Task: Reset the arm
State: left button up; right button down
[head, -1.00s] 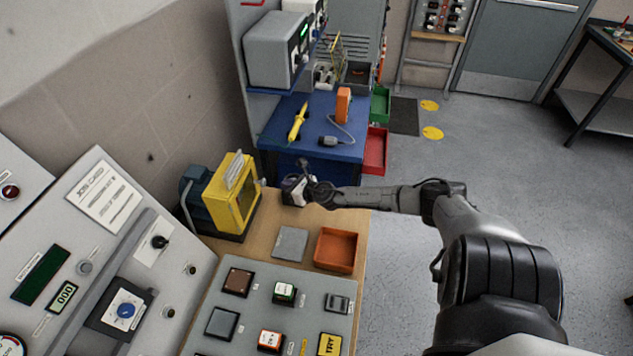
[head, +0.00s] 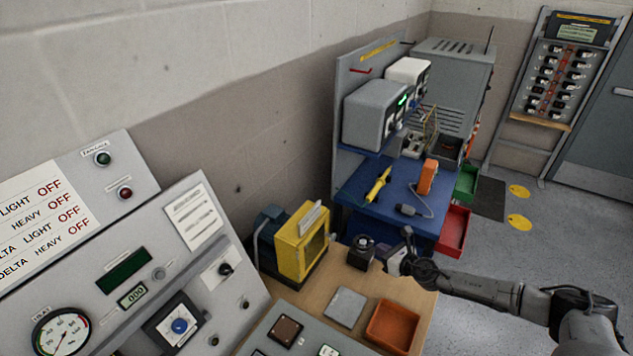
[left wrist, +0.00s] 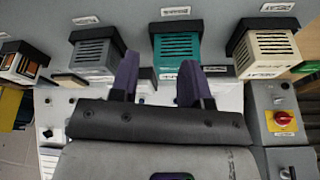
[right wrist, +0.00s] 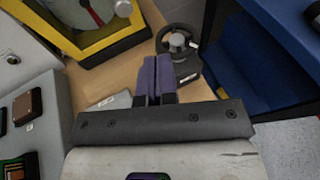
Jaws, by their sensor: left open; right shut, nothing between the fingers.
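My right gripper (head: 392,262) is over the right edge of the wooden bench, just right of a small black device (head: 361,252). In the right wrist view, its purple fingers (right wrist: 157,80) are closed together and empty. The device's round wheel (right wrist: 178,40) shows just beyond the fingertips; I cannot tell whether they touch it. My left gripper (left wrist: 159,78) shows only in the left wrist view. Its fingers are apart and empty, in front of a row of vented blocks, with a teal block (left wrist: 176,47) in the middle.
A yellow-framed box (head: 302,245) stands left of the black device. An orange tray (head: 392,327) and a grey plate (head: 345,307) lie nearer on the bench. A sloped control panel (head: 150,290) fills the lower left. A blue workbench (head: 395,205) stands behind. Open floor lies right.

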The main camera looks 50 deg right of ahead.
jog(key=s+d+r+m+g+h, duration=0.2)
jog(key=d+r+m+h, duration=0.2)
jog(key=m+h, duration=0.75)
jog(key=s+a+f+m+g+y, duration=0.35)
jog(key=a+m, duration=0.25)
jog(key=a, duration=0.2)
jog(key=s+a+f+m+g+y, duration=0.2)
jog(key=s+a+m, duration=0.3)
jog(key=a+m, duration=0.15)
jog(key=s+a+f+m+g+y, duration=0.25)
jog(key=s+a+m, duration=0.2)
jog(key=a, duration=0.35)
jog(key=s+a+r+m+y, duration=0.1)
jog(key=a+y, duration=0.3)
jog(key=a, duration=0.7)
jog(key=s+a+r+m+y, duration=0.1)
jog(key=a+m+y, duration=0.15)
jog(key=a, duration=0.85)
notch_tip(320, 180, up, 23)
jog(key=p, duration=2.3)
jog(key=shift+w+n+y+p, duration=0.2)
jog(key=shift+n+y+p, duration=0.1)
jog(key=shift+n+p, duration=0.1)
